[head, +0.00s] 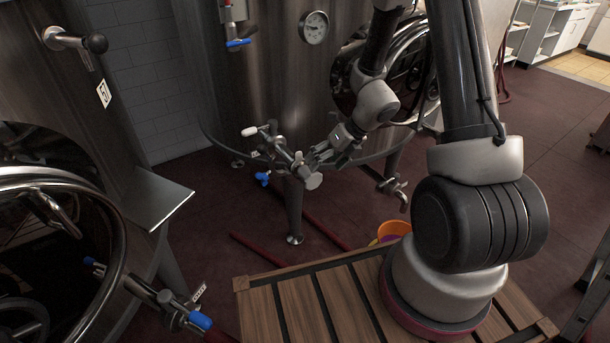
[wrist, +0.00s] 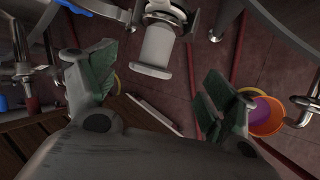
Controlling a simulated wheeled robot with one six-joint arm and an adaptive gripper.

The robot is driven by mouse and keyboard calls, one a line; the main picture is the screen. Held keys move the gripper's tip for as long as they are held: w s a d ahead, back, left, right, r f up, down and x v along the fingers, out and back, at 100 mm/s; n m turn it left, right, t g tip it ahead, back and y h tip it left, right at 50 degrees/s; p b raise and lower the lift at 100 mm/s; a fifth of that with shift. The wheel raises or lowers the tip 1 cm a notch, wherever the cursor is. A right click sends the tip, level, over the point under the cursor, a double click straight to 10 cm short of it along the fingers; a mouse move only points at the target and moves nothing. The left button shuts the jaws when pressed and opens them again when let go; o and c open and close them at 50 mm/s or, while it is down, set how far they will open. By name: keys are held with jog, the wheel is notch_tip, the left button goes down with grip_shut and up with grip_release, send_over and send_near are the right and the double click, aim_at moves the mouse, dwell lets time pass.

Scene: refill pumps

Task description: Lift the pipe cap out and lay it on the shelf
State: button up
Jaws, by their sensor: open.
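My gripper (wrist: 158,84) is open, its two green-padded fingers spread wide in the wrist view. A pale cylindrical fitting with a flanged end (wrist: 156,48), which looks like the pipe cap, lies ahead between the fingers and touches neither. In the head view my gripper (head: 328,152) is at the valve and pipe fittings on the middle tank. A pale round end (head: 313,181) shows just below it, probably the same cap. How the cap is seated is hard to tell. A flat metal shelf (head: 158,197) sticks out beside the left tank, with its visible top bare.
The middle tank (head: 265,90) stands on legs behind the fittings. An orange bucket (head: 396,229) stands on the floor beyond my wooden-slatted base. Red hoses lie on the floor.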

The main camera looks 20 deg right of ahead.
aim_at(309, 175)
jog(key=x, duration=0.7)
jog(key=shift+w+a, duration=0.15)
jog(key=shift+a, duration=0.4)
jog(key=c, duration=1.3)
